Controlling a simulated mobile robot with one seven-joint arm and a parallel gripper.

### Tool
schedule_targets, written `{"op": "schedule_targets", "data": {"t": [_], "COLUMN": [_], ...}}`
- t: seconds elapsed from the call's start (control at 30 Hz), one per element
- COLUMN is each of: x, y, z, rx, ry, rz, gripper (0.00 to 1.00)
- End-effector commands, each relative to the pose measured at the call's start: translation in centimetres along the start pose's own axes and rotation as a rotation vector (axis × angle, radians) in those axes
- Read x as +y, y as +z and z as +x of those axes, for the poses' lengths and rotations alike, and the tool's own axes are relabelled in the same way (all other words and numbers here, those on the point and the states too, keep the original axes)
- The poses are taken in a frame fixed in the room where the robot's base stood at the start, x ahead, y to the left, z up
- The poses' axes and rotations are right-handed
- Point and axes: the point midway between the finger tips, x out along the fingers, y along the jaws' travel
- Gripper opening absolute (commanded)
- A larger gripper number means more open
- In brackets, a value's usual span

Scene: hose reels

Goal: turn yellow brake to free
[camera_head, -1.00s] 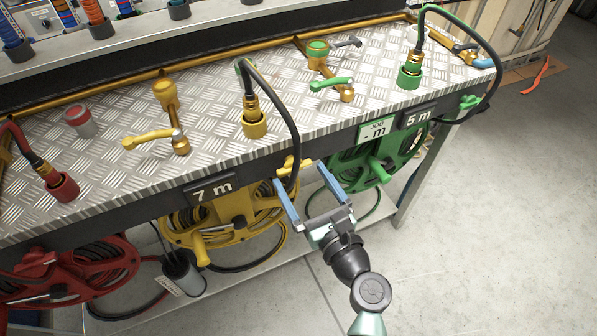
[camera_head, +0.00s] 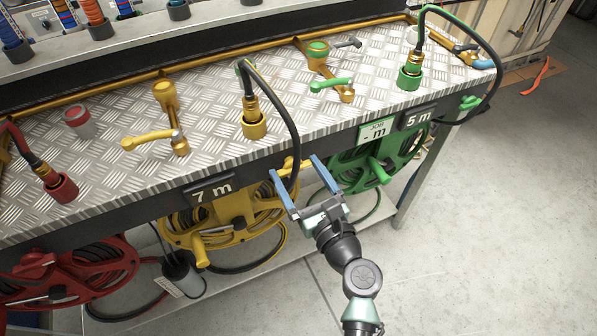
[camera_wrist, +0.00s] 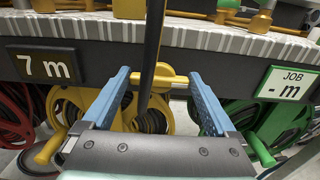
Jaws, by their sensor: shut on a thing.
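The yellow brake (camera_wrist: 172,81) is a short yellow crossbar at the right side of the yellow reel (camera_wrist: 72,108), under the bench's front edge. It also shows in the head view (camera_head: 303,166), beside the hanging black hose. My gripper (camera_head: 294,165) has two blue fingers. In the wrist view the crossbar spans the space between the fingertips (camera_wrist: 160,77), one at each end, and the gripper is shut on it. The black hose (camera_wrist: 153,50) hangs between the fingers and hides part of the crossbar.
The green reel (camera_head: 375,165) with its job sign (camera_head: 376,130) is close on the right. The red reel (camera_head: 65,270) is at the left. The metal-plate bench top (camera_head: 215,120) overhangs the reels. Open floor (camera_head: 480,240) lies at the right.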

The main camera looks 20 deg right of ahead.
Motion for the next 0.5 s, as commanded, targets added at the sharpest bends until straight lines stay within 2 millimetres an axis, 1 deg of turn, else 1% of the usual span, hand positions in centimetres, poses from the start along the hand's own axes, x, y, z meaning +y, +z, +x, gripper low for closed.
{"op": "schedule_targets", "data": {"t": [0.27,0.5], "x": [0.04,0.15], "y": [-0.13,-0.23], "z": [-0.04,-0.03], "rx": [0.000,-0.001], "ry": [0.001,0.002], "rz": [-0.066,-0.234], "gripper": [0.37,0.37]}}
